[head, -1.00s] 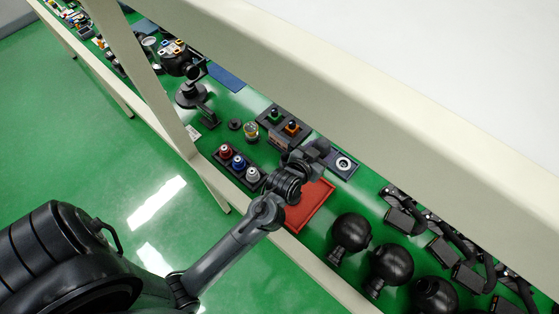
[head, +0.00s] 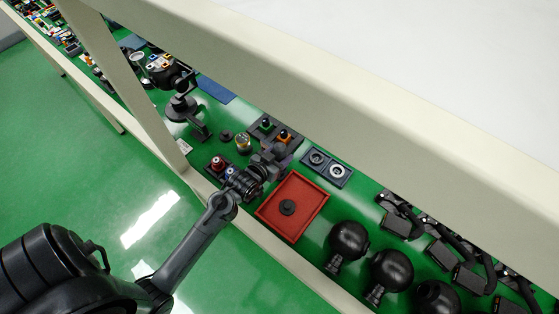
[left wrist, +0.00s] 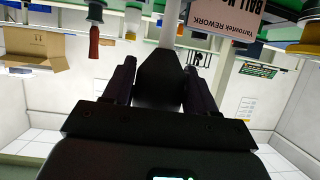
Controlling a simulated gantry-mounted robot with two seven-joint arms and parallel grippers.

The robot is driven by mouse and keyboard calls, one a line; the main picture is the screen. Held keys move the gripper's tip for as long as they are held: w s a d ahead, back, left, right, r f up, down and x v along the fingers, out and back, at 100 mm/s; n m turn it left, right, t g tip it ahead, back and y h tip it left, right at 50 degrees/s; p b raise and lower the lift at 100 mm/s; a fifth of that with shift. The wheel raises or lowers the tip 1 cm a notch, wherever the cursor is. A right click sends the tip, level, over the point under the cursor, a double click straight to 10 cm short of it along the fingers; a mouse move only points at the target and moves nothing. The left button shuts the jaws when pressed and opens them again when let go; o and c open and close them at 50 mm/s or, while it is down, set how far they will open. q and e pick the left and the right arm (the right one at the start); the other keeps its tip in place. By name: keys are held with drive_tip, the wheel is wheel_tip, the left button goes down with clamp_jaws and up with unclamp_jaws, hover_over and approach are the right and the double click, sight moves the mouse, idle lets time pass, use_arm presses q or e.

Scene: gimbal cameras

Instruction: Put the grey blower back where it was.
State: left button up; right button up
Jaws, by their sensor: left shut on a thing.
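My left gripper (head: 280,152) is at the dark holder with the green-topped piece (head: 266,124) and the orange piece (head: 284,136), on the holder's near side. In the left wrist view my gripper (left wrist: 161,72) is shut on a dark, rounded body, which I take to be the grey blower (left wrist: 160,82). A pale upright shape rises behind its top; I cannot tell if it belongs to it. In the head view the held piece is hard to tell from the dark gripper. My right gripper is not in view.
A red-capped bottle (head: 217,163) is left of my wrist. A pale frame post (head: 125,80) crosses the left.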

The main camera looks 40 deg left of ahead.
sight(279, 161)
use_arm(q)
drive_tip(key=shift+f, duration=1.75)
drive_tip(key=shift+f, duration=0.1)
drive_tip(key=o, duration=0.9)
drive_tip(key=shift+o, duration=0.2)
drive_tip(key=shift+r, duration=0.2)
drive_tip(key=s+d+r+m+g, duration=0.1)
drive_tip(key=s+d+r+g, duration=0.1)
drive_tip(key=s, duration=0.6)
drive_tip(key=s+d+r+m+g+h, duration=0.1)
drive_tip(key=s+d+g, duration=0.3)
drive_tip(key=s, duration=0.4)
drive_tip(key=s+d+r+m+g, duration=0.1)
drive_tip(key=s+d+r+g, duration=0.2)
drive_tip(key=s, duration=0.5)
drive_tip(key=shift+s+d+r+g+p, duration=0.2)
drive_tip(key=shift+d+r+g+p, duration=0.25)
drive_tip(key=shift+d, duration=0.5)
